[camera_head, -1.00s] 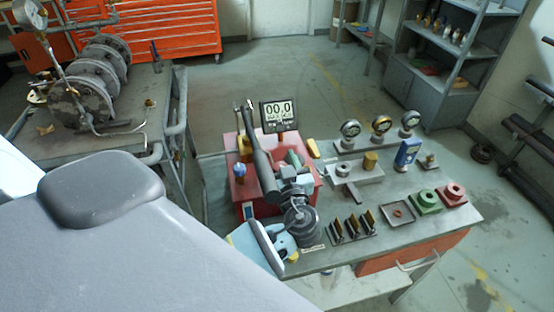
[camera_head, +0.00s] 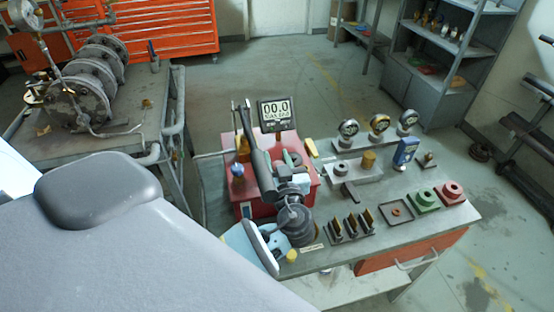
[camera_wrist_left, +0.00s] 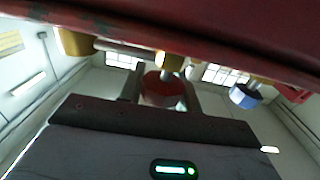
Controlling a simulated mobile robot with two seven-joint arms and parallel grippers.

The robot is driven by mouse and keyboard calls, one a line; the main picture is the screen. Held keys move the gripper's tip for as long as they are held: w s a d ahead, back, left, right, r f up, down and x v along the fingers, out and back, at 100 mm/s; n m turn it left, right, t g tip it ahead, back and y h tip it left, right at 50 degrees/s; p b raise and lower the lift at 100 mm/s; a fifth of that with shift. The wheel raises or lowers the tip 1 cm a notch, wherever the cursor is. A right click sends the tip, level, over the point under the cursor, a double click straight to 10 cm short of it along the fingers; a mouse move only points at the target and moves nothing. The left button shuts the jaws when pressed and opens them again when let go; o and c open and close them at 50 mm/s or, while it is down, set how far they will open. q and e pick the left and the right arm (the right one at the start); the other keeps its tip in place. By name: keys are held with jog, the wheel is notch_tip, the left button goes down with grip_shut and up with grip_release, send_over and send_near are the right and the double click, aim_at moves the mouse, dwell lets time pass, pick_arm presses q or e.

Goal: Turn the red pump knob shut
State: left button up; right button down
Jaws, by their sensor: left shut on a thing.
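The red pump (camera_head: 256,209) sits on the grey bench, with a long dark lever (camera_head: 260,157) and a digital display (camera_head: 274,114) that reads 00.0. My left gripper (camera_head: 289,186) is at the pump's near right side, partly covered by its own dark wrist. In the left wrist view the red knob (camera_wrist_left: 162,90) lies between the two fingers of my left gripper (camera_wrist_left: 163,92), which are shut on it. In the head view the knob is hidden behind the arm. A blue knob (camera_head: 238,170) on the pump also shows in the left wrist view (camera_wrist_left: 245,96). My right gripper is not in view.
Several gauges (camera_head: 379,124) stand at the bench's back. Black upright plates (camera_head: 351,225) stand close right of the wrist.

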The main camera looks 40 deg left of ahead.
pick_arm(q)
jog(key=m+t+h, duration=0.1)
jog(key=m+t+h+b, duration=0.1)
jog(key=h, duration=0.1)
jog(key=shift+d+f+m+t, duration=0.1)
jog(key=shift+f+m+t, duration=0.1)
jog(key=shift+m+t, duration=0.2)
jog(key=h, duration=0.1)
jog(key=m+t+h, duration=0.1)
jog(key=shift+w+d+m+h, duration=0.1)
jog(key=shift+d+m+h, duration=0.05)
jog(key=shift+m+h, duration=0.15)
jog(key=shift+d+r+m+t+h, duration=0.15)
jog(key=shift+m+t+h, duration=0.45)
jog(key=shift+m+h, duration=0.3)
jog(key=shift+w+d+m+t+h, duration=0.15)
jog(key=shift+m+h, duration=0.3)
jog(key=shift+h, duration=0.45)
jog(key=shift+m+t+h, duration=0.15)
jog(key=shift+m+h, duration=0.3)
jog(key=shift+h, duration=0.75)
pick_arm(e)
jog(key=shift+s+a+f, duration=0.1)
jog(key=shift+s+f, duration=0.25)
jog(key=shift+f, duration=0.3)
pick_arm(q)
jog(key=shift+m, duration=0.3)
jog(key=shift+d, duration=0.1)
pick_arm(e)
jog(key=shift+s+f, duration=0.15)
